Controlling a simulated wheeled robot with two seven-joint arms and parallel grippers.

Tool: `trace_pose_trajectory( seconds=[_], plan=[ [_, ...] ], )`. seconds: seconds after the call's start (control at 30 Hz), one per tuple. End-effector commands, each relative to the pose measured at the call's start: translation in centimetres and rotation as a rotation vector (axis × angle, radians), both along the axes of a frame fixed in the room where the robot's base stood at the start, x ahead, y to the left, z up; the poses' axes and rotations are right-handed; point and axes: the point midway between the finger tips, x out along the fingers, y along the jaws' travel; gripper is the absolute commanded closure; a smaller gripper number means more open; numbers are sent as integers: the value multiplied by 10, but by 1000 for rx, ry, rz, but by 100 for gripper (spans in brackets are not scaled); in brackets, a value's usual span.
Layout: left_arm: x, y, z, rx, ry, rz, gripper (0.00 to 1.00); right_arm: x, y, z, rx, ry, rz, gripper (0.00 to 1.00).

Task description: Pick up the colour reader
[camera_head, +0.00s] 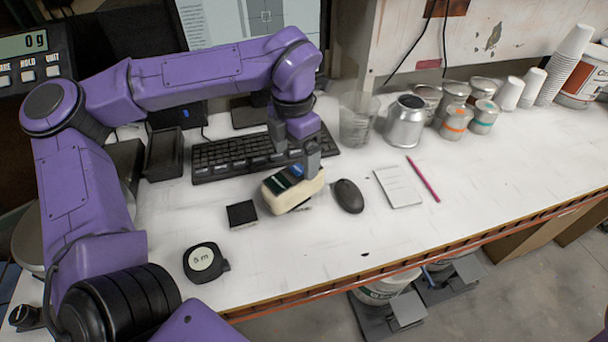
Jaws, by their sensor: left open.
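A cream block-shaped device with a dark face and a blue patch, which looks like the colour reader (287,195), sits on the white worktop in front of the keyboard. My left gripper (296,165) points down over its far side, with its jaws open. One fingertip overlaps the device's upper right part in the picture; the other is further back, near the keyboard. I cannot tell whether either finger touches the device. My right gripper is out of view.
A keyboard (222,157) lies behind the device, a black mouse (348,196) to its right and a small black block (241,213) to its left. A tape measure (204,262), notepad (398,187) and pink pencil (423,180) lie around. Cans and cups stand back right.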

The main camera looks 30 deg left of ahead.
Motion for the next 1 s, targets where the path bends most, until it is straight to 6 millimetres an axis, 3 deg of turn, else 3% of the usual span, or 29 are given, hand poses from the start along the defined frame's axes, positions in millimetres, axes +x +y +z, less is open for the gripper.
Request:
trace_pose_trajectory(
  seconds=[0.33, 0.6, 0.63, 0.67, 0.9, 1.0],
  plan=[
    [15, 2, -58, 1, 22, -1, 4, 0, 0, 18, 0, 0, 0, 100],
    [17, 2, -68, 1, 19, -1, 4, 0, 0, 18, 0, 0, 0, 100],
    [17, 2, -68, 1, 19, -1, 7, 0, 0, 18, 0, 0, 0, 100],
    [17, 2, -68, 1, 19, -1, 17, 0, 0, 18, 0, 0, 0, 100],
    [17, 2, -66, 0, 16, -1, 95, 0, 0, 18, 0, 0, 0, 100],
    [17, 2, -67, 0, 17, -1, 97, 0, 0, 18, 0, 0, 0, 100]
  ],
)
